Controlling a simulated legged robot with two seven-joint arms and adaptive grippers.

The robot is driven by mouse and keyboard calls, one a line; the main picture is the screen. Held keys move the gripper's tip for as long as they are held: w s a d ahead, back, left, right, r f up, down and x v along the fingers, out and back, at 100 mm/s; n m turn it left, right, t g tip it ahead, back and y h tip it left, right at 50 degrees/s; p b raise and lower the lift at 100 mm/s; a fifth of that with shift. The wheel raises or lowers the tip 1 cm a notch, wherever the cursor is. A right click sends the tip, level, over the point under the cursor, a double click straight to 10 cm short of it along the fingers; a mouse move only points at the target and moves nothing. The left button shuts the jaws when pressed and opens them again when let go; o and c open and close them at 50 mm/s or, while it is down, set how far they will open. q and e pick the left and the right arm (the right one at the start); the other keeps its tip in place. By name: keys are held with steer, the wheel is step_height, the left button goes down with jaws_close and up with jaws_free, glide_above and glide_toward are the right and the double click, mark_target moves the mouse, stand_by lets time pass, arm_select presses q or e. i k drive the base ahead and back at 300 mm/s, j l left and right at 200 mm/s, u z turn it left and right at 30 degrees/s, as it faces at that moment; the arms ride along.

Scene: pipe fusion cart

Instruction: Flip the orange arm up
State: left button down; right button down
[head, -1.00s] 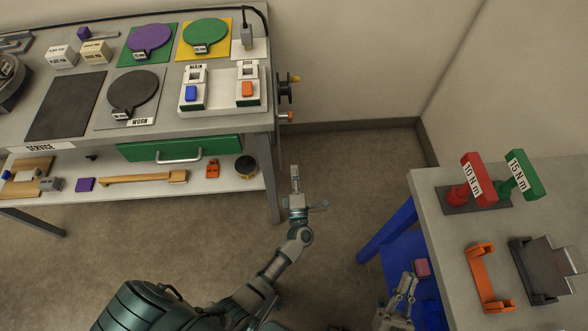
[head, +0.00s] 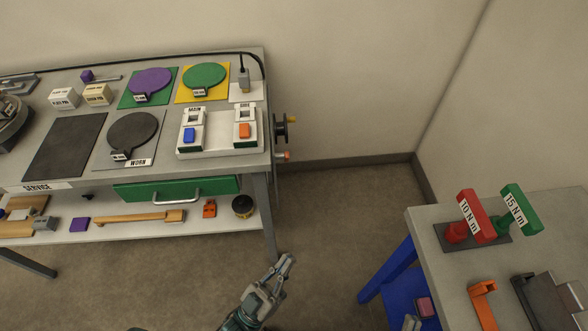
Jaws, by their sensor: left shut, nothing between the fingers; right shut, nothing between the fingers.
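Several things are orange, and I cannot tell for certain which one is the orange arm. An orange bracket-like piece (head: 482,306) lies on the right table, cut off by the bottom edge. An orange rocker (head: 244,131) sits on the white switch panel (head: 220,146), right of a blue rocker (head: 189,135). A small orange-red knob (head: 284,156) sticks out from the bench's right side. My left gripper (head: 285,264) is shut and empty over the floor, in front of the bench's right leg and apart from everything.
The service bench (head: 60,176) stands at left with a green drawer (head: 178,188) and a lower shelf. The right table (head: 432,240) carries a red 10 N m handle (head: 475,215) and a green 15 N m handle (head: 520,210). Floor between them is clear.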

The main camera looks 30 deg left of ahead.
mark_target(285, 156)
steer(key=j+u, duration=0.15)
steer(key=u, duration=1.45)
steer(key=i+j, duration=0.2)
steer(key=i, duration=0.1)
